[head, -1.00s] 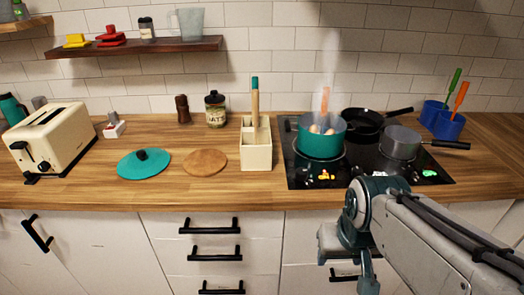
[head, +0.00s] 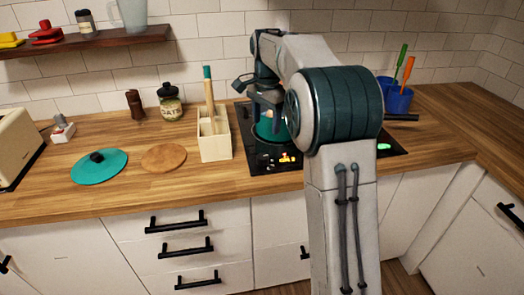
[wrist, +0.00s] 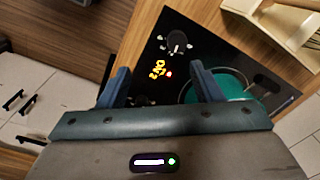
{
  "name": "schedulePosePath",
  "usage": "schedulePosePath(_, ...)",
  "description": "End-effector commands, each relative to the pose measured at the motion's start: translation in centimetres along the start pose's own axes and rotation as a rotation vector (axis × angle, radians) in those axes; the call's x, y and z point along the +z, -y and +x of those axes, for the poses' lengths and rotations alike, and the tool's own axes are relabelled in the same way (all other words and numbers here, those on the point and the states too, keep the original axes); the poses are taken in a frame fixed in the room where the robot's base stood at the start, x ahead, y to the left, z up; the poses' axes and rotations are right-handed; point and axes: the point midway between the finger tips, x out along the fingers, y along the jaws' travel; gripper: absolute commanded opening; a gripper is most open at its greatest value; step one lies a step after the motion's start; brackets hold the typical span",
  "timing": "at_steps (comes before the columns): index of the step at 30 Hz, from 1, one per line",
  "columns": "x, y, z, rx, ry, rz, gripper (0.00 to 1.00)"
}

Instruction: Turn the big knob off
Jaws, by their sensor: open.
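In the wrist view, my gripper (wrist: 160,82) is open and empty over the front of the black cooktop (wrist: 213,50). A dark round knob (wrist: 177,42) with pale marks around it sits on the cooktop beyond my fingertips, apart from them. Lit yellow digits (wrist: 157,69) and a small red light lie between this knob and my fingers. Another dark shape shows low between the fingers; I cannot tell which knob it is. The teal pot (wrist: 228,88) is close to the right finger. In the head view, my arm hides most of the cooktop and its knobs; yellow digits (head: 288,158) show.
A cream utensil box (head: 214,145) stands left of the cooktop. A teal lid (head: 99,167) and a round wooden board (head: 164,158) lie farther left. Blue cups (head: 398,100) stand at the back right. The front counter strip is clear.

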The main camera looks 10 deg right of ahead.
Motion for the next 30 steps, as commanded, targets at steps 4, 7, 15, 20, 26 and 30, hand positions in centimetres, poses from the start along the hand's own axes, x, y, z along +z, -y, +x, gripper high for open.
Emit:
schedulePosePath(4, -1.7, 2.6, 1.4, 0.022, 0.012, 0.116, 0.59)
schedulePosePath(7, -2.3, 3.5, 1.9, 0.03, 0.014, 0.164, 0.59)
schedulePosePath(15, -2.5, 3.9, 4.0, 0.038, 0.018, 0.194, 0.59)
schedulePosePath(20, -2.5, 3.7, 7.2, 0.039, 0.019, 0.193, 0.59)
schedulePosePath(26, -2.4, 3.6, 11.4, 0.037, 0.019, 0.191, 0.59)
schedulePosePath(30, -2.3, 3.5, 13.7, 0.036, 0.019, 0.19, 0.59)
